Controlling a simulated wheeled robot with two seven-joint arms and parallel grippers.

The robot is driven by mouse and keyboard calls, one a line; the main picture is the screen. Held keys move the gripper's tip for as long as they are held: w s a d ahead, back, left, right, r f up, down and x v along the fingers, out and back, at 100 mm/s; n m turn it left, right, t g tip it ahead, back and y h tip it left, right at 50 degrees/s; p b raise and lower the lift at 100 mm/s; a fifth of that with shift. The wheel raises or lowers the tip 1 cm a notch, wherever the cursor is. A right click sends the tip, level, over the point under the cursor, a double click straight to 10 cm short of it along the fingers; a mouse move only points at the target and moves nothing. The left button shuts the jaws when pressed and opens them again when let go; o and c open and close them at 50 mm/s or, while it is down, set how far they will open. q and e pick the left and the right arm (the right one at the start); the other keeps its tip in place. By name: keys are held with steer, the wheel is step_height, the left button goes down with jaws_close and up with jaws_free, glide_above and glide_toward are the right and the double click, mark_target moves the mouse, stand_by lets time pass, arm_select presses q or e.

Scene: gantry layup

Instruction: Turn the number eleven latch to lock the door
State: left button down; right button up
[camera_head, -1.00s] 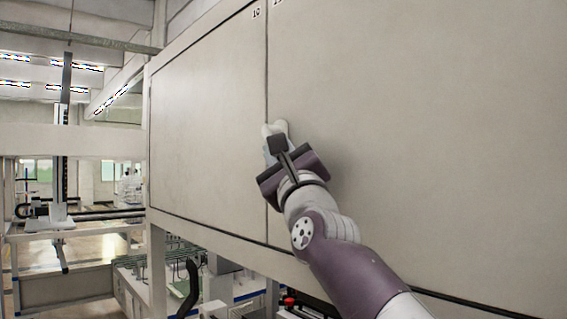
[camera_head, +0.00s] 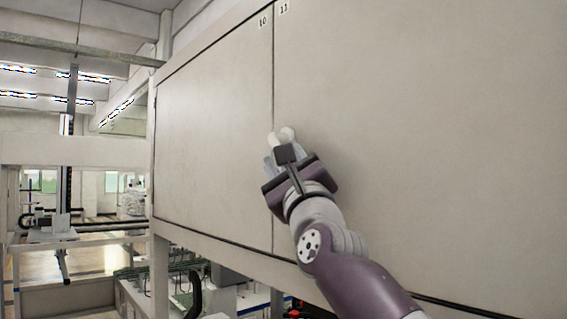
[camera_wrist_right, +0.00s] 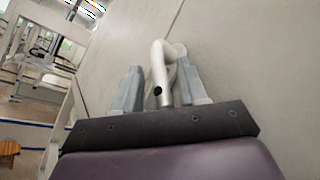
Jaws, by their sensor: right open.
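The white latch (camera_head: 288,133) sits at the seam between the door marked 10 (camera_head: 210,140) and the door marked 11 (camera_head: 420,130). In the right wrist view, its bent white handle (camera_wrist_right: 158,62) lies between my fingers, with a rounded base beside it. My right gripper (camera_head: 278,157) is open around the handle; it also shows in the right wrist view (camera_wrist_right: 159,72). I cannot tell whether either finger touches the handle. The gripper hides the latch's lower part in the head view. My left gripper is not in view.
The cabinet's lower frame rail (camera_head: 215,243) runs below the doors, with equipment underneath. A dark vertical post (camera_head: 70,150) of a gantry stands at the far left. The door faces around the latch are clear and flat.

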steer(key=b+v, duration=0.7)
steer(key=v, duration=0.4)
steer(key=shift+s+f, duration=0.15)
steer(key=shift+f, duration=0.1)
